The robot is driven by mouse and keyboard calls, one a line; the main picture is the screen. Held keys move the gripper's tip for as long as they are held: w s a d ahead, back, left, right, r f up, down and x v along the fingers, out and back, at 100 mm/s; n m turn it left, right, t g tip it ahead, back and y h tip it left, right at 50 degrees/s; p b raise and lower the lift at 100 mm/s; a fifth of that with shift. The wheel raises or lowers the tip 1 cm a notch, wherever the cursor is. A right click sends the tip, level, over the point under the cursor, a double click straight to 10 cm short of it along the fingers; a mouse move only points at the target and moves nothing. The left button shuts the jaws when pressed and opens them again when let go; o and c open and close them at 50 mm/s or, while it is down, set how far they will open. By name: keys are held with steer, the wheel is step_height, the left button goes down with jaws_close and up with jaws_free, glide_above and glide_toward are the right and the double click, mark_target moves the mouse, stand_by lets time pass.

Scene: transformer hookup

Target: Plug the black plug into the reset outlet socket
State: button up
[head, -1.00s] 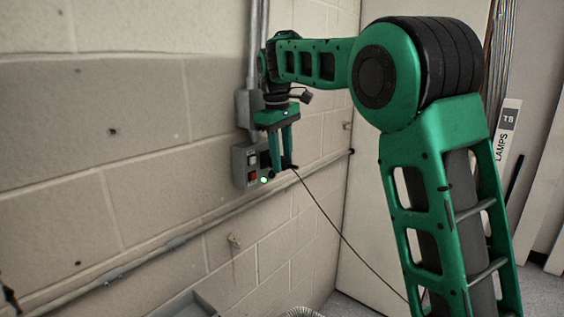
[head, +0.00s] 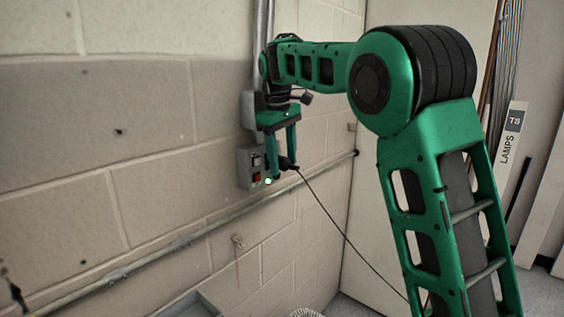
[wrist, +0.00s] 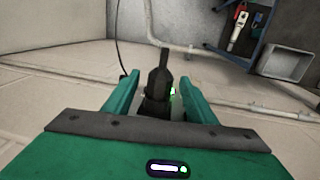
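The reset outlet (head: 248,167) is a grey box on the block wall, with a red switch and a lit green light on its face. The black plug (head: 289,164) is at the right of this box, its cord trailing down to the right. In the wrist view the plug (wrist: 160,80) stands between my gripper's fingers (wrist: 160,98), with a gap showing beside it and a green glow at its right. My gripper (head: 281,158) points down in front of the outlet, fingers apart. Whether the prongs are in the socket is hidden.
A conduit (head: 190,238) runs along the wall below the outlet, and a vertical pipe rises above it. The cord (head: 345,238) hangs across the right side. A grey bin (wrist: 286,62) and a blue cart with tools (wrist: 243,38) show in the wrist view.

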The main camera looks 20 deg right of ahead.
steer(key=shift+s+d, duration=0.7)
steer(key=shift+s, duration=0.35)
steer(key=shift+s+d, duration=0.65)
steer(key=shift+s, duration=0.35)
step_height(320, 180, up, 11)
steer(key=a, duration=0.1)
steer(key=shift+s+f, duration=0.2)
steer(key=shift+s, duration=0.05)
